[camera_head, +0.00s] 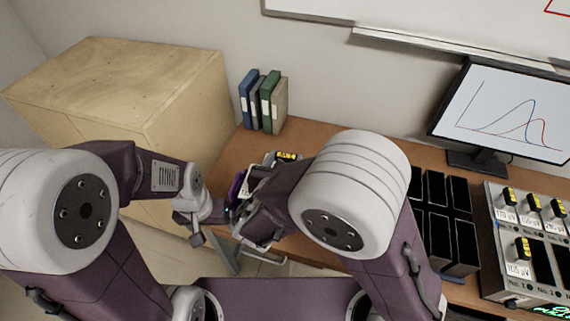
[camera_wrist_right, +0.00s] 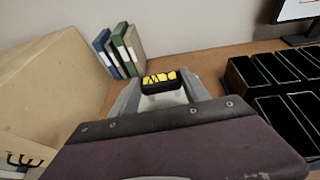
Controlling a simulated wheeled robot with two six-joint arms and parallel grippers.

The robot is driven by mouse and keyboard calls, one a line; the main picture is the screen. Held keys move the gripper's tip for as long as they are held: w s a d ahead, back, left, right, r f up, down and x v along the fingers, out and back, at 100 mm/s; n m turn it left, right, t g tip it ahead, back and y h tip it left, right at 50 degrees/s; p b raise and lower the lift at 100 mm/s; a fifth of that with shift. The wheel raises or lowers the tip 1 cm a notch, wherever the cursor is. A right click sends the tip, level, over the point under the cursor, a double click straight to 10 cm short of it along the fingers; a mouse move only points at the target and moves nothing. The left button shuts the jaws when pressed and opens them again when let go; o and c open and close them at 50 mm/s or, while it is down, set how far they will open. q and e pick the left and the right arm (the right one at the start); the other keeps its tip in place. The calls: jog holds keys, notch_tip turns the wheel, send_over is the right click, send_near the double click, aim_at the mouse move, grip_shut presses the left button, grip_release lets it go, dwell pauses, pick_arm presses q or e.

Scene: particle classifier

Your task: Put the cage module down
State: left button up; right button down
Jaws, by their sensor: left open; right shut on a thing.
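The cage module, black with a yellow-marked top, shows at the far end of my right gripper in the right wrist view (camera_wrist_right: 160,82). Its top also shows in the head view (camera_head: 286,157), beyond my right wrist. My right gripper (camera_wrist_right: 162,95) is shut on it, with a grey finger on each side. The module's lower part is hidden, so I cannot tell whether it touches the brown table (camera_head: 238,150). My left gripper (camera_head: 208,217) is open, just left of my right wrist near the table's front edge.
Several black open bins (camera_head: 436,222) stand to the right. Beyond them is an instrument rack (camera_head: 495,245) with yellow-topped modules. Binders (camera_head: 263,100) stand at the back wall, a wooden cabinet (camera_head: 150,90) at left, a monitor (camera_head: 505,112) at back right. Table in front of the binders is partly clear.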

jog(key=shift+w+a+f, duration=0.1)
jog(key=shift+f, duration=0.65)
jog(key=shift+f, duration=0.1)
jog(key=shift+f+b, duration=0.55)
jog(key=shift+b, duration=0.15)
jog(key=c, duration=0.5)
grip_release()
jog(key=shift+r, duration=0.15)
jog(key=shift+s+a+r+p, duration=0.1)
jog(key=shift+s+r+p, duration=0.3)
jog(key=shift+r+p, duration=0.45)
jog(key=v, duration=1.1)
jog(key=shift+s+f+p, duration=0.15)
jog(key=shift+f+p, duration=0.05)
jog(key=shift+p, duration=0.2)
